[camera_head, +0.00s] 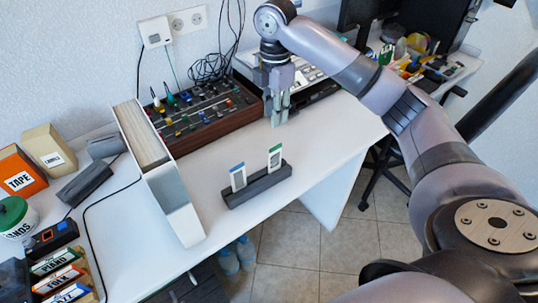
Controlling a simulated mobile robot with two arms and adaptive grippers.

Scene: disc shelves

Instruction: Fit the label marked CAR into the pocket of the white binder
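The white binder (183,217) stands on the white table left of centre, its narrow spine facing front right. Its pocket is not clear to me. Two small labels, one with a blue top (238,178) and one with a green top (275,160), stand upright in a dark slotted holder (257,187) right of the binder. Their lettering is too small to read, so I cannot tell which is CAR. My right gripper (281,116) points down behind the holder, apart from the labels. Its fingers are close together; whether they are open or shut is unclear. My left gripper is out of view.
A mixer (205,117) with knobs and coiled cables stands behind the binder. At left are an orange TAPE box (20,173), a brown box (48,147), a green-lidded jar (14,215) and cases reading PIANO, FOLK and JAZZ (60,275). The table is bare around the holder.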

